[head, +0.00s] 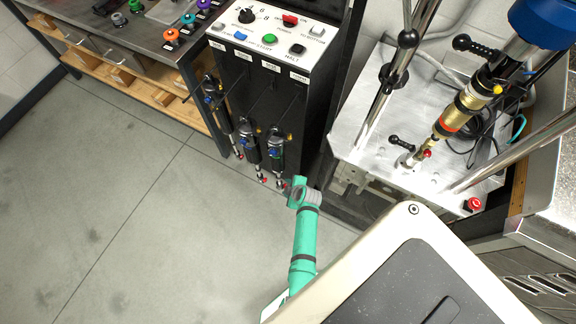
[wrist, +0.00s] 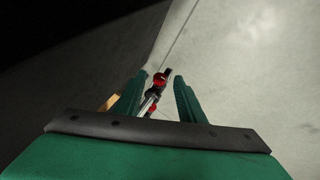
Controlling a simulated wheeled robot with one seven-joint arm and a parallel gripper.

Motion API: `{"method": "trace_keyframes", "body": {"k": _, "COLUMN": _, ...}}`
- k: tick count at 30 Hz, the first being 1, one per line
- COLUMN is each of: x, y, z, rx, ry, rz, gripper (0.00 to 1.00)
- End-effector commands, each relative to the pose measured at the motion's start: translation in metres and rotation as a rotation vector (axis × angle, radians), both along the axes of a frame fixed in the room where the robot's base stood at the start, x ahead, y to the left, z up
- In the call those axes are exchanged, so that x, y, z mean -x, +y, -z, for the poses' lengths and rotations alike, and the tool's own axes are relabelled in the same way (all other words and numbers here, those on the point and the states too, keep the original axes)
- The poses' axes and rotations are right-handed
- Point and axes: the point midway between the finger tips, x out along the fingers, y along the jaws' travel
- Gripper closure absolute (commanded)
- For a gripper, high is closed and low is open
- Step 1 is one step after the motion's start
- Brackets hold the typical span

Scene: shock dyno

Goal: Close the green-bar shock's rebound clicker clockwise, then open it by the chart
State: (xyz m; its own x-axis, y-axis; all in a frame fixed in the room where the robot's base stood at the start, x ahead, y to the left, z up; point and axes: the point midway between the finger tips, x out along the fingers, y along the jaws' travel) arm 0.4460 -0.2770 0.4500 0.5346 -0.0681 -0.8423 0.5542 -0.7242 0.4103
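Three dark shocks hang in a row on the black front of the control cabinet: a left one (head: 217,100), a middle one (head: 249,150) and a right one (head: 276,148). Each has a silver shaft and red parts at its lower end. I cannot make out a green bar on any of them. My gripper is at the end of my green arm, by the right shock's lower end; its fingers are hard to see in the head view. In the wrist view my gripper (wrist: 161,76) is open, with a red-and-silver shock end (wrist: 153,93) showing between the fingers, contact unclear.
A dyno plate (head: 375,145) at right carries a gold-and-blue shock (head: 465,105) between steel columns. A workbench (head: 140,32) with colored knobs stands at upper left. The grey floor (head: 120,200) is open at left.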

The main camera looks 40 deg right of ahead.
Motion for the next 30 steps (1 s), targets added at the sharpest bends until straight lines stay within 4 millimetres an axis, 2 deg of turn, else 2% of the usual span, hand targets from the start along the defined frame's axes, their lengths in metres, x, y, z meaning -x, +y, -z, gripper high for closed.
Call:
{"method": "trace_keyframes", "body": {"k": 10, "x": 0.0001, "y": -0.002, "z": 0.0031, "rx": 0.0, "ry": 0.0, "rz": 0.005, "gripper": 0.64}}
{"method": "trace_keyframes", "body": {"k": 11, "x": 0.0001, "y": -0.002, "z": 0.0031, "rx": 0.0, "ry": 0.0, "rz": 0.005, "gripper": 0.69}}
{"method": "trace_keyframes", "body": {"k": 15, "x": 0.0, "y": -0.0018, "z": 0.0031, "rx": -0.001, "ry": 0.001, "rz": 0.004, "gripper": 1.0}}
{"method": "trace_keyframes", "body": {"k": 23, "x": -0.0022, "y": -0.0034, "z": 0.0024, "rx": -0.027, "ry": 0.021, "rz": 0.001, "gripper": 1.0}}
{"method": "trace_keyframes", "body": {"k": 30, "x": -0.0059, "y": -0.0071, "z": 0.0012, "rx": -0.169, "ry": 0.131, "rz": -0.001, "gripper": 1.0}}
